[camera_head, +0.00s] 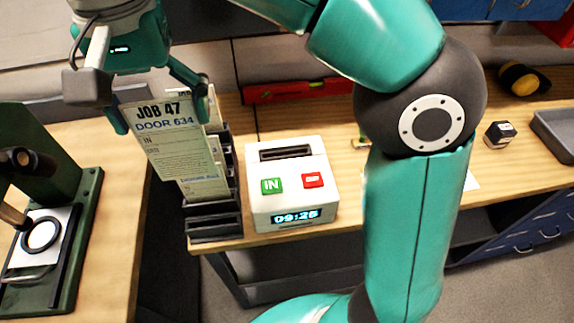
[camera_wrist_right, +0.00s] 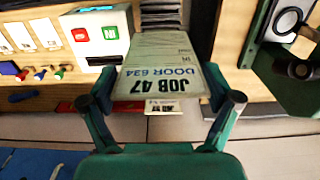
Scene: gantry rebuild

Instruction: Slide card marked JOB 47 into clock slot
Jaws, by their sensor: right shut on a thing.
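The JOB 47 card (camera_head: 172,146), pale and also printed DOOR 634, is in my right gripper (camera_head: 161,104), which is shut on its top end. The card hangs tilted in front of the black card rack (camera_head: 214,227), which hides part of the rack and other cards (camera_head: 205,188). In the right wrist view the card (camera_wrist_right: 165,65) stretches away between the fingers (camera_wrist_right: 163,101). The white time clock (camera_head: 290,205) stands right of the rack, with a dark slot (camera_head: 286,153) on top, a green IN button and a red button. The card is apart from the slot. My left gripper is out of view.
A green press-like device (camera_head: 50,170) stands on the left bench. A red level (camera_head: 300,90) lies behind the clock. My right arm crosses above the bench right of the clock. A small stamp-like block (camera_head: 499,133) and a grey tray (camera_head: 556,133) sit farther right.

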